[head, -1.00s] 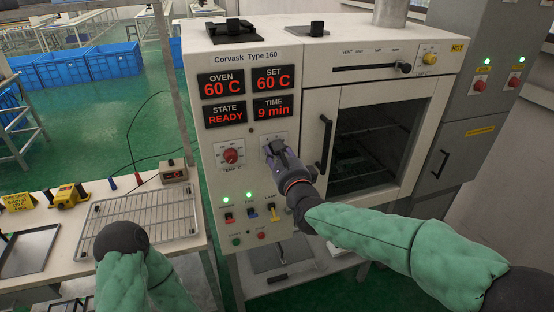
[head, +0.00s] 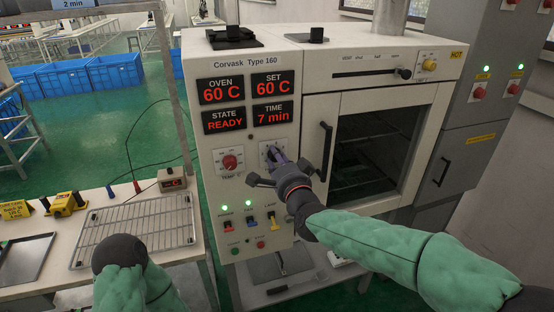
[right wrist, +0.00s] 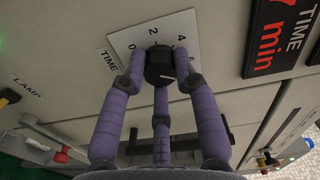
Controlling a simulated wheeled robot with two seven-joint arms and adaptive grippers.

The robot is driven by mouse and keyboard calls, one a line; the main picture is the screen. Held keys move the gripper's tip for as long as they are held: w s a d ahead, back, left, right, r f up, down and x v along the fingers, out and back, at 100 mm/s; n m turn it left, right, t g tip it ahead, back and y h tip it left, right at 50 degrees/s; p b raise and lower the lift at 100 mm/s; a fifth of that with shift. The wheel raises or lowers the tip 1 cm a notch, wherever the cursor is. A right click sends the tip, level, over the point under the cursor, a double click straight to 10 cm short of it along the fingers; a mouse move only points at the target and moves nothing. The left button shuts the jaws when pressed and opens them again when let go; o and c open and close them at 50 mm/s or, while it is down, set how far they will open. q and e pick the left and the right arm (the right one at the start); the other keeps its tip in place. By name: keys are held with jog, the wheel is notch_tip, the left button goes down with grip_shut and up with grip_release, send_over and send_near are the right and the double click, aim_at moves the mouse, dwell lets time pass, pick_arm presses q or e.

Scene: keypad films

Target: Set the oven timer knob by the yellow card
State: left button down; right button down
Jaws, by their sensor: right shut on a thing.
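The oven's black TIME knob (right wrist: 160,65) sits on a white dial plate marked 0, 2, 4, 6 in the right wrist view. My right gripper (head: 276,157) has its purple fingers closed around this knob. The knob's white mark points to the right side of the dial. The TIME display (head: 273,117) reads 7 min. The oven (head: 230,160) shows OVEN 60 C, SET 60 C and STATE READY.
The red TEMP knob (head: 230,161) is left of the gripper, with small coloured switches (head: 249,222) below. The oven door handle (head: 325,150) is close on the right. A wire rack (head: 140,228) and a dark tray (head: 22,258) lie on the bench.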

jog(key=n+p, duration=0.2)
jog(key=n, duration=0.4)
jog(key=n+p, duration=0.1)
jog(key=n, duration=0.5)
jog(key=shift+r+n+p, duration=0.2)
jog(key=shift+n+p, duration=0.1)
jog(key=shift+p, duration=0.05)
dwell(0.4)
jog(key=c, duration=1)
grip_release()
jog(key=shift+o, duration=0.2)
jog(key=shift+f, duration=0.1)
jog(key=v, duration=1.2)
